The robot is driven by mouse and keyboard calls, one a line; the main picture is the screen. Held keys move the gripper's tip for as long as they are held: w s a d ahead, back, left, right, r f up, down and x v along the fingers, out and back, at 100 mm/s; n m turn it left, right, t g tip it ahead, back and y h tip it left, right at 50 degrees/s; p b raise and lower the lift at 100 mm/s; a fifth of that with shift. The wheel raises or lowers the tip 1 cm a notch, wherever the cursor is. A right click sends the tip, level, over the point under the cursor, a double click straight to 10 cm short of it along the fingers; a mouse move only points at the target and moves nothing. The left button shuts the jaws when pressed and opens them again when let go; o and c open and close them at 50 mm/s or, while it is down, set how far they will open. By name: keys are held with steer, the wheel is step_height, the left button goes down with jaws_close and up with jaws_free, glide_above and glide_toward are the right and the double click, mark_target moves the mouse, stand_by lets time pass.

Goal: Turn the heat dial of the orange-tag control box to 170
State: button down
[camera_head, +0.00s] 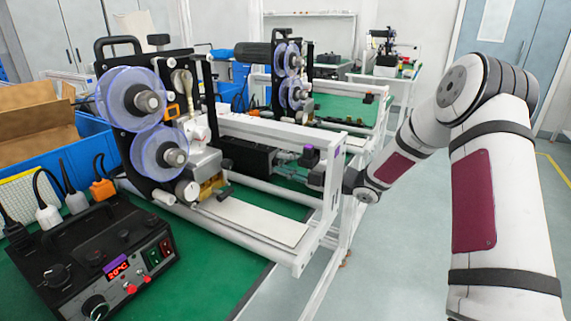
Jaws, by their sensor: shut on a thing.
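My arm comes in from the right, and my gripper (284,161) reaches left behind the white frame post. Its fingers are shut at the front end of a black box (248,156) beyond the white rail. The part between the fingertips is too small and covered to make out. No orange tag, dial number or display shows on that box from here. A nearer black control box (92,255) stands at the lower left with a purple tag (117,264), a lit red display that seems to read 20°C, and a round dial (95,307). My gripper is well away from it.
A machine with clear purple reels (131,97) stands between the two boxes. White rails (280,133) and a post lie close around my gripper. A blue crate (94,131) and plugs are at the left. Floor is clear beyond the post.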

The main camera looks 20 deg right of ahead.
stand_by(0.3)
steer(key=c, duration=1.3)
jaws_free()
steer(key=shift+c, duration=0.2)
steer(key=v, duration=1.2)
steer(key=shift+c, duration=0.6)
